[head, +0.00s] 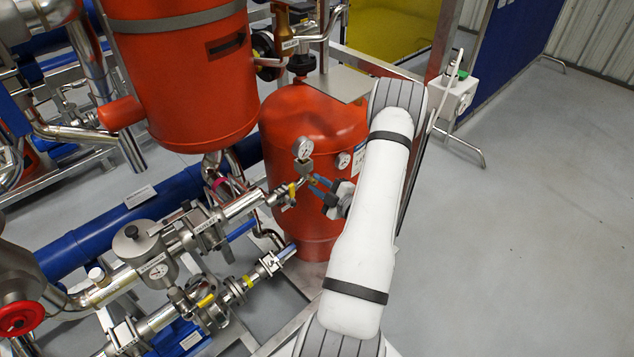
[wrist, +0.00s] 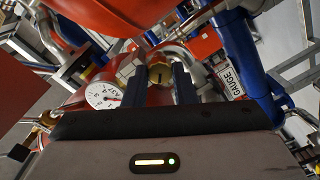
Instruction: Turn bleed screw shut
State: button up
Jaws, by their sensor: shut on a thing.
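The bleed screw (wrist: 160,73) is a small brass piece with a dark slot across its face, in the upper middle of the wrist view. My gripper (wrist: 160,80) has one dark blue finger on each side of it and is shut on it. In the head view my gripper (head: 314,183) reaches in from the right, its blue fingertips at the small fitting under a round gauge (head: 303,148), in front of the orange tank (head: 310,125). The screw itself is mostly hidden by the fingers there.
A tag reading GAUGE (wrist: 229,80) hangs at the right. Steel pipes with a yellow-handled valve (head: 292,193) run to the left. The grey floor (head: 520,220) at right is clear.

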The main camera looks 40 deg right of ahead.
jog(key=m+p, duration=0.1)
jog(key=m, duration=0.3)
jog(key=shift+p, duration=0.4)
jog(key=shift+f+m+p, duration=0.1)
jog(key=shift+m+p, duration=0.65)
jog(key=shift+m, duration=1.95)
jog(key=o, duration=1)
jog(key=s+b, duration=0.2)
jog(key=s, duration=0.5)
jog(key=shift+s+d, duration=0.35)
jog(key=shift+d, duration=0.1)
